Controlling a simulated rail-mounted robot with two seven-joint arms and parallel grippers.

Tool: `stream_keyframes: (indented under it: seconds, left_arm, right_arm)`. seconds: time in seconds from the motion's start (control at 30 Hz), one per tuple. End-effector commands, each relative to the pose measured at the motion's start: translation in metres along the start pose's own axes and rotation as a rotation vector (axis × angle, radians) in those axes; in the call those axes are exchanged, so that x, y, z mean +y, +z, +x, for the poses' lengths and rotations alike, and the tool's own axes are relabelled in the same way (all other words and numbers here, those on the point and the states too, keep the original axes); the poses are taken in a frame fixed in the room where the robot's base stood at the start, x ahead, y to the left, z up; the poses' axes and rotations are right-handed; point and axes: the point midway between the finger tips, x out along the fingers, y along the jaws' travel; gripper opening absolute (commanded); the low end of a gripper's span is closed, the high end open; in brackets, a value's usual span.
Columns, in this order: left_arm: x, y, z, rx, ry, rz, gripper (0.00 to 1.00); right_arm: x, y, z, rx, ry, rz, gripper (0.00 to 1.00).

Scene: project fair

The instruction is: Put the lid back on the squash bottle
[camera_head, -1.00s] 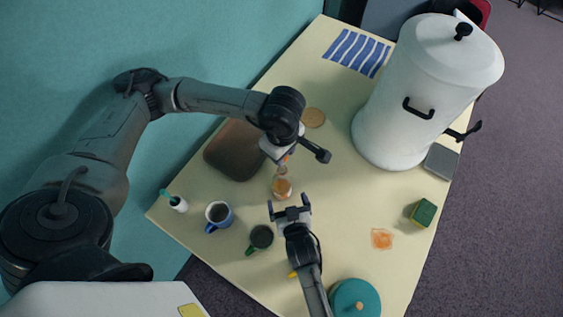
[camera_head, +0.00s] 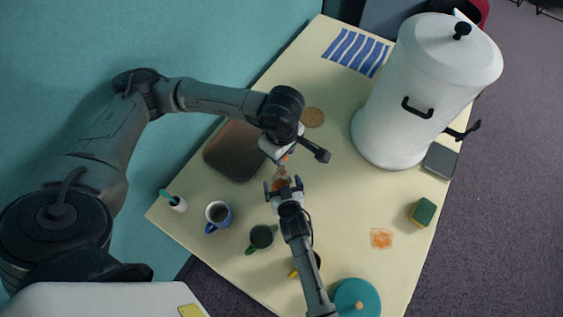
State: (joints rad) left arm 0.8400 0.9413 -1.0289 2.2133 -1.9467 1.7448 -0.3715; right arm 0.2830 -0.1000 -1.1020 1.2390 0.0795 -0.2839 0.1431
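The squash bottle (camera_head: 281,185) stands on the table near the middle, its amber contents showing and its lower part hidden by my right gripper. My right gripper (camera_head: 283,184) is open, its two fingertips on either side of the bottle, apparently with a gap around it. My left gripper (camera_head: 285,157) points down just above and behind the bottle's neck. A small orange piece, apparently the lid, shows at its fingertips; the fingers look shut on it, though they are small and partly hidden. I cannot tell whether the lid touches the neck.
A large white urn (camera_head: 400,120) stands at the back right. A blue mug (camera_head: 218,214), a green mug (camera_head: 261,237) and a yellow mug (camera_head: 294,272) stand near the front. A teal pot (camera_head: 357,299), sponge (camera_head: 423,212) and orange spill (camera_head: 381,238) lie to the right.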

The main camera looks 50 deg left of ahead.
Motion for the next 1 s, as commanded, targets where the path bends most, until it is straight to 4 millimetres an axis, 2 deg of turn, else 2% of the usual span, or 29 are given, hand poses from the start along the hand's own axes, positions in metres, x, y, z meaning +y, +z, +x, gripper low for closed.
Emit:
stream_keyframes:
  seconds: [0.23, 1.0]
  left_arm:
    - [0.0, 0.0001, 0.0, 0.0, 0.0, 0.0, 0.1]
    - [0.0, 0.0001, 0.0, 0.0, 0.0, 0.0, 0.1]
  right_arm:
    - [-0.0002, -0.0001, 0.0001, 0.0, 0.0, 0.0, 0.96]
    - [-0.0002, 0.0002, -0.0001, 0.0, 0.0, 0.0, 0.25]
